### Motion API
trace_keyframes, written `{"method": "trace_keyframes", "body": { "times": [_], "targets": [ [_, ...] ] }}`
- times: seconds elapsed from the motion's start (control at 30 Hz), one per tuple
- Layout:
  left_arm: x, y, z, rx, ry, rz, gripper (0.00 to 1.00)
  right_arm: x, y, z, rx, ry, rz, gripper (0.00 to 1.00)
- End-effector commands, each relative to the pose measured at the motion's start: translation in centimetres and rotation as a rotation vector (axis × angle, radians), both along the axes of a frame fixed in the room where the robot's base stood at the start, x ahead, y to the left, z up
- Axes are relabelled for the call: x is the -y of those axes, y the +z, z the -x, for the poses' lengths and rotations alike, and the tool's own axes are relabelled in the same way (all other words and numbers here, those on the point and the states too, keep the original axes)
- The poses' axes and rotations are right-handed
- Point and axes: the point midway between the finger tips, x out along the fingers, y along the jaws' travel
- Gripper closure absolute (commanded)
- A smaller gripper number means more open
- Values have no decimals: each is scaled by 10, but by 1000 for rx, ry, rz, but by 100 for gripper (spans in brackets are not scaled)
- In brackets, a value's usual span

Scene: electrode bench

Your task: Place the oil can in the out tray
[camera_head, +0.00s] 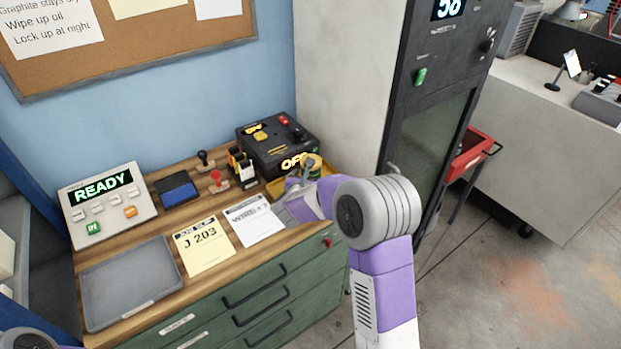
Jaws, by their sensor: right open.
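A small can with a yellow-green top (314,161), which looks like the oil can, stands at the back right of the bench in a yellow tray (275,189). My right gripper (303,181) is open just in front of it and hides its lower part. I cannot tell whether the fingers touch the can. A flat grey tray (130,282), likely the out tray, lies empty at the front left of the bench. Its front label is too small to read. My left gripper is out of view.
A black box (277,143) with lit OFF letters stands behind the yellow tray. Stamps (218,181), a blue ink pad (178,190), two paper sheets (203,245) and a READY console (107,203) are on the bench. A tall cabinet (425,130) rises at right.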

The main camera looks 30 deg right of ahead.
Motion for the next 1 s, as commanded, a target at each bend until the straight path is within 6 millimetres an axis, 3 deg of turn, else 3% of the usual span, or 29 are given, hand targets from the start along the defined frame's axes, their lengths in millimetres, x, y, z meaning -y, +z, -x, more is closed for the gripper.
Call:
{"method": "trace_keyframes", "body": {
  "times": [0.23, 0.7, 1.0],
  "targets": [
    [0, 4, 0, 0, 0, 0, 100, -4, 5, 3, 1, 3, -1, 9],
    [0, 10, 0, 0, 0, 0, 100, -66, 41, 65, 2, 4, 0, 9],
    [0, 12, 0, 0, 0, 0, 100, -79, 48, 79, 0, 0, 0, 9]
  ]
}}
